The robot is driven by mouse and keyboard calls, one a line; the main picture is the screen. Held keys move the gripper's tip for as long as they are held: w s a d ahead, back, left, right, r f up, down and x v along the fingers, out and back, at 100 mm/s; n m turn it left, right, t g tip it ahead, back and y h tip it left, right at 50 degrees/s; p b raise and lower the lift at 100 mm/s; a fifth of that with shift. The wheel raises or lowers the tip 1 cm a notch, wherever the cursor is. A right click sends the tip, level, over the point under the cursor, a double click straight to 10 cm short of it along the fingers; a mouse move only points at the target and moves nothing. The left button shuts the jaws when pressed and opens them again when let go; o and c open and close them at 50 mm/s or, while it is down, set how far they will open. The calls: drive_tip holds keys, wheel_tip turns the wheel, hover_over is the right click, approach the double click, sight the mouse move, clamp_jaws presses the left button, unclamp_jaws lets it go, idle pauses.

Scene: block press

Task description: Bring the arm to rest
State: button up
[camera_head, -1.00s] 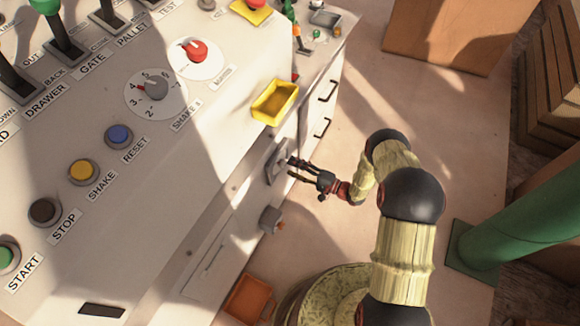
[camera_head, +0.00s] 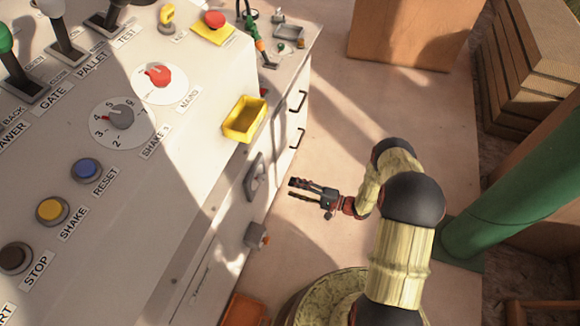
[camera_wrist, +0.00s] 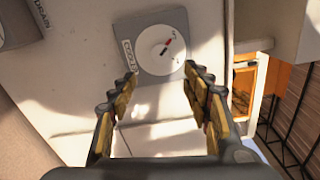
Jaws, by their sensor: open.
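My gripper (camera_head: 292,189) is open and empty in the head view. It hangs beside the front face of the white console (camera_head: 190,215), with a gap between its fingertips and a grey box (camera_head: 255,177) on that face. In the wrist view the two fingers of my gripper (camera_wrist: 160,76) are spread. Beyond them is the grey box (camera_wrist: 146,24) with a white dial (camera_wrist: 161,50) and a red pointer. Nothing is between the fingers.
A yellow tray (camera_head: 244,120) juts from the console edge above my gripper. A second small grey box (camera_head: 256,235) sits lower on the face. A green post (camera_head: 520,205) and a wooden box (camera_head: 405,35) stand right.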

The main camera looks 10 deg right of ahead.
drive_tip(key=s+a+f+m+g, duration=0.3)
drive_tip(key=s+a+g, duration=0.1)
drive_tip(key=s, duration=0.4)
drive_tip(key=s+r+n+g, duration=0.1)
drive_tip(key=s+r+g, duration=0.5)
drive_tip(key=s+d+r+n+g+h+p, duration=0.1)
drive_tip(key=s+d+r+n+h, duration=0.2)
drive_tip(key=r, duration=0.8)
drive_tip(key=s+d+r+n+h+p, duration=0.1)
drive_tip(key=s+d+r+n+h, duration=0.3)
drive_tip(key=r, duration=0.6)
drive_tip(key=s+d+r+g+h+p, duration=0.1)
drive_tip(key=d+r+h, duration=0.1)
drive_tip(key=r+h, duration=0.65)
drive_tip(key=s+a+r+n+t+p, duration=0.1)
drive_tip(key=s+r+t, duration=0.1)
drive_tip(key=r, duration=1)
drive_tip(key=s+a+r+n+t+p, duration=0.2)
drive_tip(key=r+t, duration=0.3)
drive_tip(key=r, duration=0.7)
drive_tip(key=shift+s+n+t, duration=0.3)
drive_tip(key=shift+s, duration=0.35)
